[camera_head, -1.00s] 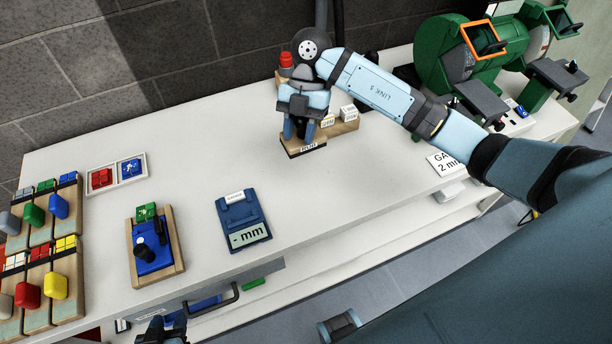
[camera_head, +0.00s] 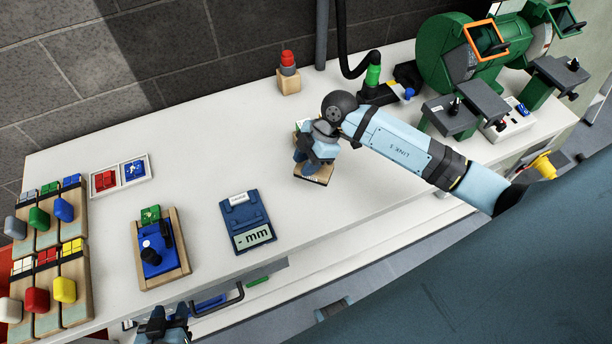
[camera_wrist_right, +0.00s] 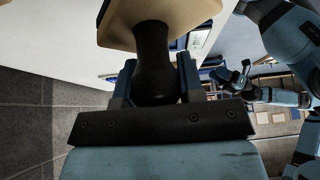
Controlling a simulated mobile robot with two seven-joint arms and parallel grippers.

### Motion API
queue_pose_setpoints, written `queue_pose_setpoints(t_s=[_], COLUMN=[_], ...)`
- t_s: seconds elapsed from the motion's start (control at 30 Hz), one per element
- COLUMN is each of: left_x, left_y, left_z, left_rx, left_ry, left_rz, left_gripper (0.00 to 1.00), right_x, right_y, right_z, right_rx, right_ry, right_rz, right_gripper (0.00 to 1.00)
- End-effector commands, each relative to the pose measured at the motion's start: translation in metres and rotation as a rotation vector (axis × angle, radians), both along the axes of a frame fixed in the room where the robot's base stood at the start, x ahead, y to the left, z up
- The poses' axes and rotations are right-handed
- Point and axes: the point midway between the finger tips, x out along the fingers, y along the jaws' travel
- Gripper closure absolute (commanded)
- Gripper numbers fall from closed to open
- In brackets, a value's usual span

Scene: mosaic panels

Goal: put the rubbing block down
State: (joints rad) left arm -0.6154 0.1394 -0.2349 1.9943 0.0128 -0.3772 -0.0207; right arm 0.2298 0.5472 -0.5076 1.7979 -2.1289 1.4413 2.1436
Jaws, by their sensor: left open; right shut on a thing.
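The rubbing block (camera_head: 314,175) has a flat wooden base with a dark edge, held low over the middle of the white bench. My right gripper (camera_head: 309,161) is shut on it from above. In the right wrist view the fingers (camera_wrist_right: 155,84) close around the block's dark upright handle (camera_wrist_right: 153,45), with its wooden base (camera_wrist_right: 185,14) beyond. Whether the base touches the bench cannot be told. My left gripper (camera_head: 163,326) is open and empty at the bottom edge, in front of the bench.
A blue gauge marked mm (camera_head: 247,222) and a blue fixture on a wooden board (camera_head: 157,252) stand left of the block. Coloured stamps on wooden racks (camera_head: 47,290) fill the far left. A red-topped post (camera_head: 288,75) stands behind. Green grinders (camera_head: 447,60) stand at right.

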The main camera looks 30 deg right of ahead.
Motion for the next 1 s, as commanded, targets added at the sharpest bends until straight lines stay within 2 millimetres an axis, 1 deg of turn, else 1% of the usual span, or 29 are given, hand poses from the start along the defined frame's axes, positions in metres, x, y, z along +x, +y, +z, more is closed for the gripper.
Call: queue_pose_setpoints(t_s=[0.03,0.1,0.37,0.5,0.6,0.9,0.93,0.97,1.0], left_x=[0.000,0.001,0.001,0.001,0.000,0.000,0.000,0.000,0.000], left_y=[0.000,0.000,0.000,0.000,0.000,0.000,0.000,0.000,0.000], left_z=[0.001,0.002,0.002,0.001,0.000,-0.001,-0.001,-0.001,-0.001], left_rx=[-0.001,-0.001,-0.001,0.000,0.000,0.001,0.001,0.001,0.001], left_ry=[-0.002,-0.003,-0.003,-0.001,0.001,0.003,0.003,0.003,0.003], left_rz=[0.000,0.000,0.000,0.000,0.000,0.000,0.000,0.000,0.000], left_gripper=[0.57,0.57,0.57,0.57,0.57,0.57,0.57,0.57,0.57], right_x=[0.000,0.000,0.000,0.000,0.000,0.000,0.000,0.000,0.000], right_y=[0.000,0.000,0.000,0.000,0.000,0.000,0.000,0.000,0.000], right_z=[-0.010,-0.021,-0.040,-0.062,-0.073,-0.075,-0.075,-0.075,-0.075], right_rx=[0.000,0.000,0.001,0.000,0.000,0.000,-0.001,-0.001,-0.001], right_ry=[0.001,0.000,0.000,0.001,0.000,-0.001,0.000,0.000,0.000], right_rz=[-0.002,-0.001,0.000,0.000,0.001,0.002,0.001,0.001,0.001], right_gripper=[1.00,1.00,1.00,1.00,1.00,1.00,0.58,0.51,0.42])
